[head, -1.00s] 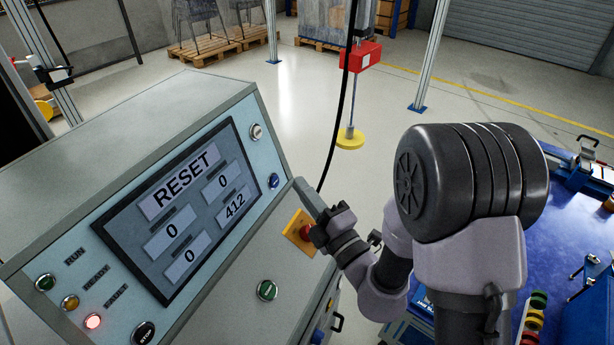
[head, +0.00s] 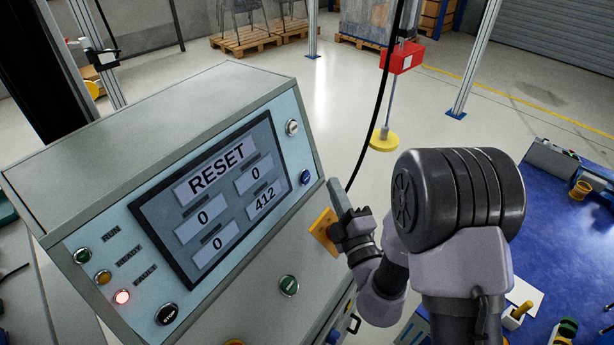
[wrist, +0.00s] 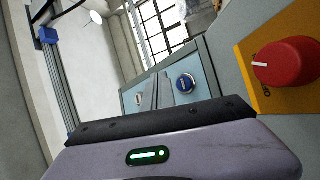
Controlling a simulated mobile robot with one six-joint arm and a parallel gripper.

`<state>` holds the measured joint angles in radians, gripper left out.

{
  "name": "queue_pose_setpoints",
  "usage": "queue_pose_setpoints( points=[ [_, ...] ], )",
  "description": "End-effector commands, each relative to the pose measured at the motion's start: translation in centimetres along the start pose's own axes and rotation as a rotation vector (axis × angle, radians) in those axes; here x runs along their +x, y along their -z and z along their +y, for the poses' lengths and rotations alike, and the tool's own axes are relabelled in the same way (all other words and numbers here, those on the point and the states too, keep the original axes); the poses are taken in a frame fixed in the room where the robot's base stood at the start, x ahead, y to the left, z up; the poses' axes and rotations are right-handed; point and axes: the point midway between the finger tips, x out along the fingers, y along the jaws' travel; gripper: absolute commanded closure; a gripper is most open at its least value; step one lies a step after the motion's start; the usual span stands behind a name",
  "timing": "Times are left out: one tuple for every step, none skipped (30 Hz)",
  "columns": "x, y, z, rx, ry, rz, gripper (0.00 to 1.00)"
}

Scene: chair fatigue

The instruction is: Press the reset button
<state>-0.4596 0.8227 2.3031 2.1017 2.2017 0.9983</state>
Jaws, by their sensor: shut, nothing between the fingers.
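A blue round button (head: 305,177) sits at the right edge of the control panel, and it also shows in the wrist view (wrist: 186,84). Its marking is too small to read. The panel's screen (head: 215,205) reads RESET at the top, with 0, 0, 0 and 412 below. My gripper (head: 335,184) is just right of the panel edge, close to the blue button but apart from it in the head view. In the wrist view my shut, empty fingers (wrist: 158,91) point at the panel, immediately left of the blue button.
A red knob (wrist: 287,62) on a yellow plate (wrist: 255,85) stands right of my gripper in the wrist view. A black cable (head: 375,110) hangs behind.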

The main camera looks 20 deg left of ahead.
Motion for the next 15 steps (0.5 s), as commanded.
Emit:
queue_pose_setpoints(
  points=[
    [0.5, 0.5, -0.3, 0.0, 0.0, 0.003, 1.0],
    [0.8, 0.7, -0.5, 0.001, 0.001, 0.003, 1.0],
    [1.2, 1.0, -0.7, 0.002, 0.0, 0.002, 1.0],
    [1.5, 1.1, -0.8, 0.002, 0.001, 0.002, 1.0],
    [1.7, 1.3, -1.0, 0.002, 0.001, 0.002, 1.0],
    [2.0, 1.5, -1.2, 0.001, 0.0, 0.002, 1.0],
    [2.2, 1.6, -1.3, 0.001, 0.001, 0.001, 1.0],
    [2.3, 1.8, -1.5, 0.001, 0.0, 0.001, 1.0],
    [2.5, 1.9, -1.6, 0.0, 0.0, 0.002, 1.0],
    [2.6, 2.0, -1.7, 0.0, 0.0, 0.002, 1.0],
    [2.7, 2.0, -1.8, 0.0, 0.001, 0.001, 1.0],
    [2.7, 2.1, -1.9, 0.0, 0.001, 0.001, 1.0],
    [2.8, 2.1, -2.0, 0.0, 0.001, 0.0, 1.0],
    [2.8, 2.1, -2.0, 0.0, 0.001, 0.0, 1.0],
    [2.8, 2.1, -2.0, 0.0, 0.0, 0.0, 1.0]
  ],
)
